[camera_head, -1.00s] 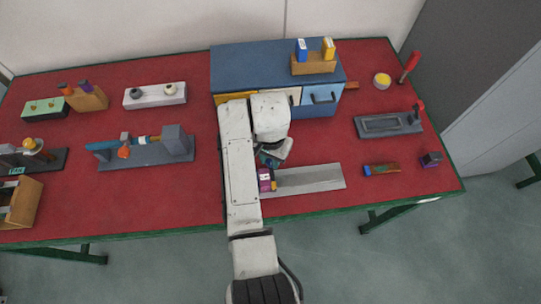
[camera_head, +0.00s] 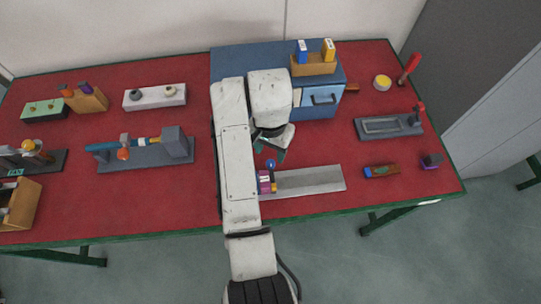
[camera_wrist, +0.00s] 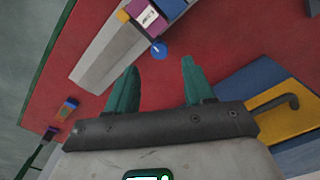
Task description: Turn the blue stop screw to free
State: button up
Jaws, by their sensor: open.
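The blue stop screw (camera_wrist: 159,50) shows as a small round blue head beside a purple slider block (camera_wrist: 150,17) with a white label. The block sits on a long grey rail (camera_wrist: 105,50). In the head view, the block (camera_head: 266,183) is at the rail's left end, with a small blue spot (camera_head: 270,164), likely the screw, at its far side. My gripper (camera_wrist: 160,66) is open and empty. In the wrist view, the screw appears just beyond and between its teal fingertips, apart from both. In the head view, my gripper (camera_head: 268,153) is on the cabinet side of the block.
A blue cabinet (camera_head: 320,110) with drawers stands behind my gripper; a yellow drawer front (camera_wrist: 285,105) with a dark handle is close in the wrist view. A grey vise-like fixture (camera_head: 150,155) lies left. Red mat is clear between rail and cabinet.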

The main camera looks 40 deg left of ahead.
aim_at(270, 163)
jog(key=shift+r, duration=2.45)
